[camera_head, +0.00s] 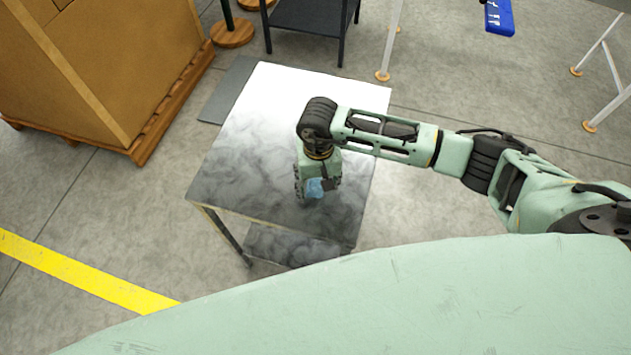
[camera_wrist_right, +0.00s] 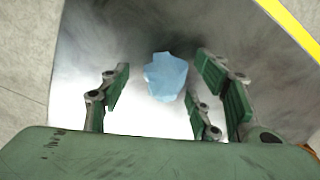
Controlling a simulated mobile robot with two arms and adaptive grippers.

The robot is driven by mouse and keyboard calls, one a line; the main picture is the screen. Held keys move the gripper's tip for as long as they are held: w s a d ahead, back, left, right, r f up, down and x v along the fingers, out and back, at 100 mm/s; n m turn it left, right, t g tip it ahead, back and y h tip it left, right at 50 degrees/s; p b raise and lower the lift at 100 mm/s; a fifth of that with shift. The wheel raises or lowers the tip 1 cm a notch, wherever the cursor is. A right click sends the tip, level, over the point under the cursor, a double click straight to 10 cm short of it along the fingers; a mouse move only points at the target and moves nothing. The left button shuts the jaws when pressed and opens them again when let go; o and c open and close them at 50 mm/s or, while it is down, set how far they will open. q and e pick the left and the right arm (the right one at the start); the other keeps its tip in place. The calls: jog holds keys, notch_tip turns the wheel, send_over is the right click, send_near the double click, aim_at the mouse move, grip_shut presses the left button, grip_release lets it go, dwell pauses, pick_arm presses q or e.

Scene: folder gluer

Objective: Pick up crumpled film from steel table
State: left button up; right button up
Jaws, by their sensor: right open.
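The crumpled film (camera_head: 315,188) is a small light-blue lump on the steel table (camera_head: 245,150). In the right wrist view the film (camera_wrist_right: 165,76) lies on the grey, smeared tabletop (camera_wrist_right: 120,40), ahead of the fingers and roughly between the left and right ones. My right gripper (camera_head: 318,190) points down over the table, close above the film and partly covering it in the head view. I cannot tell the exact height left between the fingertips and the film. My left gripper is not in view.
A large cardboard box (camera_head: 110,60) on a wooden pallet (camera_head: 160,115) stands left of the table. A dark table (camera_head: 305,15) stands behind. A blue object (camera_head: 498,17) is at the upper right. A yellow floor line (camera_head: 85,273) runs at lower left. The rest of the tabletop is clear.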

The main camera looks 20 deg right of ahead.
jog(key=c, duration=0.7)
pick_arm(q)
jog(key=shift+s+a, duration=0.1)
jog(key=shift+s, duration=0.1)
pick_arm(e)
jog(key=shift+s, duration=0.1)
jog(key=shift+c, duration=0.7)
